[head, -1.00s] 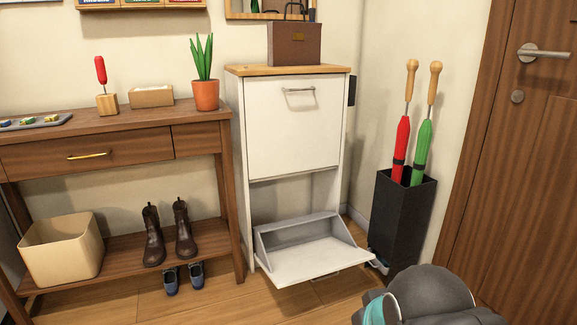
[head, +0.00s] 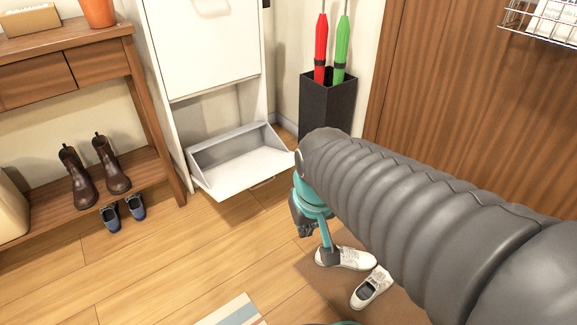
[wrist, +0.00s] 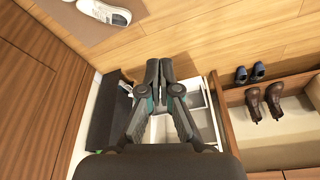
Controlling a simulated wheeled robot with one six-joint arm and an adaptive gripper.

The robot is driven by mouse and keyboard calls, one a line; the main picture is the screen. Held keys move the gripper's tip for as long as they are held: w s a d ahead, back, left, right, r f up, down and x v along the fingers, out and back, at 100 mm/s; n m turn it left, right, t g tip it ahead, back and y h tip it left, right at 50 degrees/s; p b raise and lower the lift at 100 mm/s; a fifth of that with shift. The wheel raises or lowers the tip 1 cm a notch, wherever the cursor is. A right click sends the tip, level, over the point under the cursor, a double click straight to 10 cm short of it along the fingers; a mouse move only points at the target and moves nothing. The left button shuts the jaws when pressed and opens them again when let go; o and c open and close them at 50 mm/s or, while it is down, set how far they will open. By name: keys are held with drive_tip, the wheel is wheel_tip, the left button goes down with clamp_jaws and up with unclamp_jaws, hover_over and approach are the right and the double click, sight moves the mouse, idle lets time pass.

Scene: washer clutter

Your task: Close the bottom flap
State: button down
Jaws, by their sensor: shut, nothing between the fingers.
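The bottom flap (head: 245,172) of the white shoe cabinet (head: 208,45) is tilted open, its panel sloping down above the floor with a grey bin behind it. The upper flap is shut. In the wrist view the bottom flap (wrist: 207,125) shows partly behind my gripper (wrist: 159,68), whose fingers hide some of it. My gripper is shut and empty, its fingertips close together. In the head view my arm reaches in from the right, and the gripper end is in front and right of the flap, apart from it and partly hidden by the arm.
A black umbrella stand (head: 326,106) with red and green umbrellas stands right of the cabinet. A wooden console table (head: 98,70) with brown boots (head: 112,165) is on the left. Blue shoes (head: 135,208) and white sneakers (head: 350,258) lie on the floor. Floor before the flap is clear.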

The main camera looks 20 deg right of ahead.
drive_tip(key=w+d+f+m+t+y, duration=0.35)
drive_tip(key=w+f+m, duration=0.65)
drive_tip(key=f, duration=0.4)
drive_tip(key=w+d+f+m+t+y+p, duration=0.1)
drive_tip(key=w+d+f+m+t+y, duration=0.3)
drive_tip(key=w+f+m, duration=0.65)
drive_tip(key=w+d+f+m+t+y, duration=0.15)
drive_tip(key=w+d+f+m, duration=0.45)
drive_tip(key=w+f, duration=0.85)
drive_tip(key=w+d+r+m+t+h, duration=0.2)
drive_tip(key=w+d+m+t+h, duration=0.25)
drive_tip(key=d, duration=0.35)
drive_tip(key=w+a+r, duration=0.1)
drive_tip(key=w, duration=0.4)
drive_tip(key=w+a+r, duration=0.1)
drive_tip(key=w, duration=0.5)
drive_tip(key=shift+w+a+r+m+g, duration=0.15)
drive_tip(key=shift+a+r+m+g, duration=0.15)
drive_tip(key=shift+a+g, duration=0.05)
